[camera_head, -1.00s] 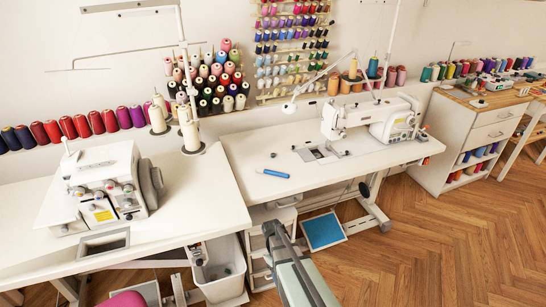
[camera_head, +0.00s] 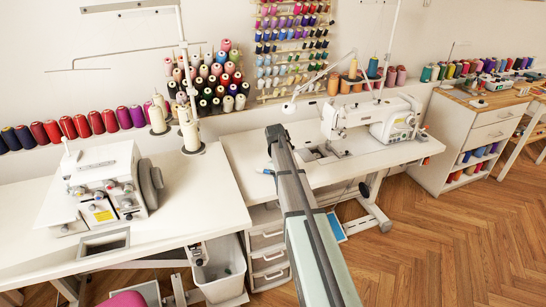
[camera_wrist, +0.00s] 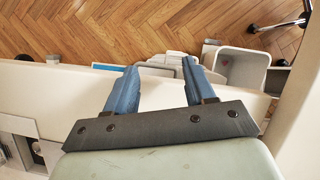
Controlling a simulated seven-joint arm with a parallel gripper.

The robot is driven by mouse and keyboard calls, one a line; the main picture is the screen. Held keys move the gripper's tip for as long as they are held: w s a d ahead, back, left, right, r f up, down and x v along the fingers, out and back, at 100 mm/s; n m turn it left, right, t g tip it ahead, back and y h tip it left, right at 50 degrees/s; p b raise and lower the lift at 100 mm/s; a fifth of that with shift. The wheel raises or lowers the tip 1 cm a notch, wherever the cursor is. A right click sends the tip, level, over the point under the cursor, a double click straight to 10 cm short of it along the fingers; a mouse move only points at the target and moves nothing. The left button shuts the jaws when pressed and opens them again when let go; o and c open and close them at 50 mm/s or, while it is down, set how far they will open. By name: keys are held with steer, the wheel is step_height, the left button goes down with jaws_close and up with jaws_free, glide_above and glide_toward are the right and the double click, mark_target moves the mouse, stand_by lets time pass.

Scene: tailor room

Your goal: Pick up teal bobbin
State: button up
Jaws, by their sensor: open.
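I cannot make out a small teal bobbin for certain in either view. Teal spools (camera_head: 427,74) stand on the wooden-topped cabinet at right in the head view, and a teal cone (camera_head: 373,68) stands behind the sewing machine. My gripper (camera_wrist: 160,68) is open and empty in the wrist view, its two blue fingers apart above the white tabletop near its edge. In the head view my arm reaches over the middle table, and its fingers cannot be made out. It covers part of the tabletop and most of a blue handheld tool (camera_head: 267,171).
A white sewing machine (camera_head: 375,122) stands right of my arm. A serger (camera_head: 105,190) stands on the left table (camera_head: 205,215). Thread racks line the wall behind. A bin (camera_head: 218,270) and drawers (camera_head: 268,262) are below. The left table's front is mostly clear.

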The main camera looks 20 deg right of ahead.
steer(key=w+d+r+m+t, duration=0.15)
steer(key=w+r, duration=0.25)
steer(key=w, duration=0.4)
steer(key=w+d+r+m+t+y, duration=0.15)
steer(key=w+r, duration=0.25)
steer(key=w, duration=0.4)
steer(key=w+d+r+m+t+h, duration=0.15)
steer(key=w+r, duration=0.25)
steer(key=w, duration=0.4)
steer(key=shift+m+y, duration=0.35)
steer(key=shift+y, duration=0.15)
steer(key=f, duration=0.5)
steer(key=a+f, duration=0.1)
steer(key=f, duration=0.2)
steer(key=shift+s, duration=0.2)
steer(key=shift+w+f, duration=0.15)
steer(key=shift+f, duration=1.25)
steer(key=shift+w+f, duration=0.1)
steer(key=shift+f, duration=1.3)
steer(key=shift+c, duration=0.5)
jaws_close()
